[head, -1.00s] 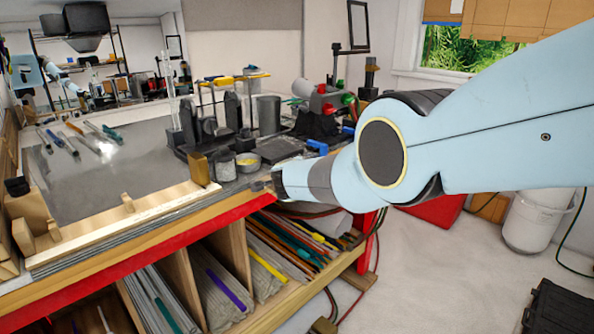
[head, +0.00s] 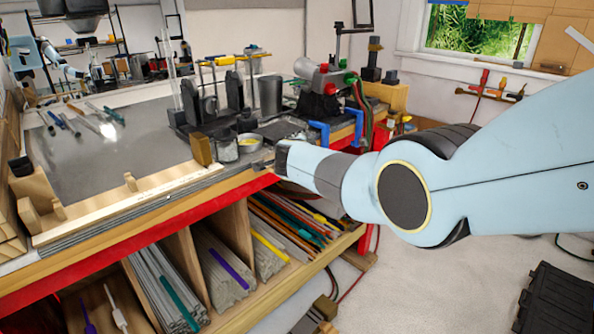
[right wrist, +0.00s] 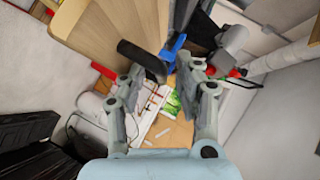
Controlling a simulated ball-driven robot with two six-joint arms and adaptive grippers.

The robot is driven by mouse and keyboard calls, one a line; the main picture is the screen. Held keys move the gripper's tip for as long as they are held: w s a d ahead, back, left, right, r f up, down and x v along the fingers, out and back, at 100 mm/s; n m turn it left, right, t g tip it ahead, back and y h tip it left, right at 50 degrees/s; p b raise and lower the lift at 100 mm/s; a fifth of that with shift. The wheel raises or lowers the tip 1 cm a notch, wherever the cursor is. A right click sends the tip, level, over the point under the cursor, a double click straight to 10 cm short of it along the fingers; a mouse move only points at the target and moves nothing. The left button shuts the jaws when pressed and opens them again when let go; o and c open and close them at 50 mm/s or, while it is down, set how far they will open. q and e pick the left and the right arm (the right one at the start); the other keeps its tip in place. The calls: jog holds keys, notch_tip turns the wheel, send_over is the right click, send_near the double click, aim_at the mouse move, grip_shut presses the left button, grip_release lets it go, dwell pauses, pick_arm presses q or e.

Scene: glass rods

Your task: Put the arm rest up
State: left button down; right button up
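Two blue brackets, a nearer one (head: 320,134) and a farther one (head: 357,127), stand at the bench's right end in the head view; I take them for the arm rest's parts. The right wrist view shows a blue piece (right wrist: 173,48) beside a dark rounded pad (right wrist: 142,60). I cannot tell if the pad belongs to it. My right gripper (right wrist: 163,68) is open and empty, its fingers spread on either side of the blue piece and pad, which look beyond the tips. My left gripper is out of view.
The bench (head: 90,165) has glass rods (head: 58,122) on its grey top. A burner (head: 325,82) and holders stand near the brackets. Shelves below hold bundled rods (head: 165,295). A black case (head: 560,305) lies on the floor at right.

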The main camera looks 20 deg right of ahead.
jog(key=s+a, duration=0.6)
jog(key=s, duration=0.4)
jog(key=shift+s, duration=0.3)
jog(key=s+d+f+n+g+y+b, duration=0.1)
jog(key=s+d+f+n+b, duration=0.15)
jog(key=s+f+b, duration=0.75)
jog(key=s+d+f+n+p, duration=0.1)
jog(key=s+f+n, duration=0.4)
jog(key=f, duration=1.2)
jog(key=s+d+f+n+g+y+b, duration=0.1)
jog(key=s+f+n+b, duration=0.3)
jog(key=s+f, duration=0.7)
jog(key=s+a+f+n+g+y+b, duration=0.2)
jog(key=s+f+n+g+y+b, duration=0.3)
jog(key=s+f, duration=1.4)
jog(key=s+f+n+g, duration=0.1)
jog(key=s+f+g, duration=0.1)
jog(key=s, duration=0.6)
jog(key=s+d+f+n+g+h, duration=0.1)
jog(key=s+f+n+g, duration=0.1)
jog(key=s, duration=0.6)
jog(key=shift+s+d+f+b, duration=0.25)
jog(key=shift+f+b, duration=0.15)
jog(key=shift+f, duration=0.35)
